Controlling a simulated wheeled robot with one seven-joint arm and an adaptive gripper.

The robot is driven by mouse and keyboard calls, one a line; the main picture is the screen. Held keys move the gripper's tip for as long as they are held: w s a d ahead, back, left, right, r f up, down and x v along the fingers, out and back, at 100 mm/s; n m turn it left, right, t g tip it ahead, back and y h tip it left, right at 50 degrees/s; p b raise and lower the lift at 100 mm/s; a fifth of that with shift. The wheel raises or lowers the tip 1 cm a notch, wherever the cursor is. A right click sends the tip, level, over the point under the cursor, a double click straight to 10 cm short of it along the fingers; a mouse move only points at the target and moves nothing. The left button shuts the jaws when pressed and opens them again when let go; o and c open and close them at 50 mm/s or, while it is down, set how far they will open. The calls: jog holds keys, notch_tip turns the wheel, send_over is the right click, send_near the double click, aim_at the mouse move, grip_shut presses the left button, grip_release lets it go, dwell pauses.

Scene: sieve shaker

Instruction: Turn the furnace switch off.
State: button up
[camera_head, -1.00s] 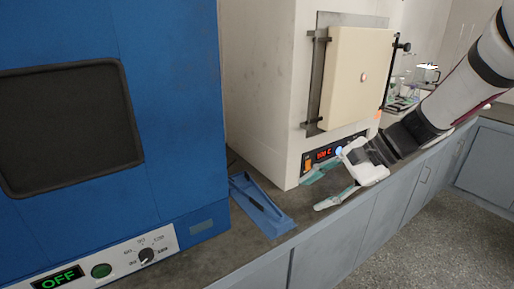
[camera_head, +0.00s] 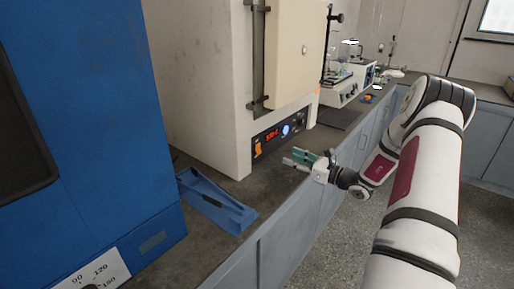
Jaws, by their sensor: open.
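The furnace (camera_head: 200,85) is a cream box with a closed door (camera_head: 297,55), standing on the bench. Its control panel (camera_head: 280,134) low on the front has a lit red display (camera_head: 272,136) and a round bluish-white knob or light (camera_head: 286,130). An orange switch (camera_head: 258,148) sits at the panel's left end and looks lit. My gripper (camera_head: 292,158) is open and empty, in front of and below the panel, to the right of the switch and apart from it. Its fingers point left toward the furnace.
A blue oven (camera_head: 120,120) stands at the left. A blue tray (camera_head: 215,200) lies on the bench between it and the furnace front. Lab devices (camera_head: 350,85) stand farther back on the right. The bench edge runs below my gripper, with open floor (camera_head: 330,240) beyond.

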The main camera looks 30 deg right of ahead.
aim_at(259, 144)
jog(key=x, duration=1.3)
jog(key=shift+w+a, duration=0.15)
jog(key=shift+w, duration=0.15)
jog(key=shift+b, duration=0.3)
grip_shut()
